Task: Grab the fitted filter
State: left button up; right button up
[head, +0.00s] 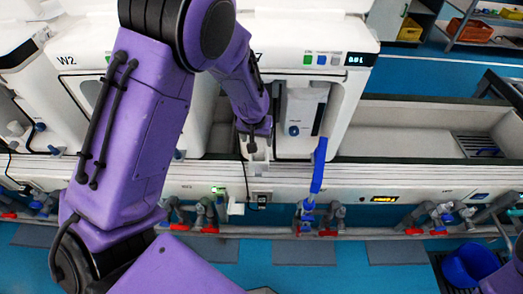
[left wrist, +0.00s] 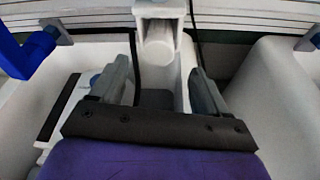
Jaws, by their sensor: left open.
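A white, hollow part (head: 258,168), which looks like the fitted filter, sits at the front of the white machine, by the ledge. It also shows in the left wrist view (left wrist: 158,22), at the top centre, with a squarish opening facing the camera. My left gripper (head: 255,138) reaches down in front of the machine, just above this part. In the left wrist view the gripper's two grey fingers (left wrist: 160,68) are apart, one on each side of the part's lower end. I cannot tell whether they touch it. My right gripper is not in view.
A blue handle (head: 319,165) stands up right of the gripper and shows at the left wrist view's left edge (left wrist: 25,50). White machine walls flank the gripper. Pipes with red valves (head: 328,233) run below the ledge. A grey trough (head: 410,130) lies to the right.

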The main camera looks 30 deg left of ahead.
aim_at(259, 147)
pick_arm(q)
jog(key=x, duration=0.7)
jog(key=shift+d+f, duration=0.15)
jog(key=shift+s, duration=0.15)
jog(key=c, duration=1.2)
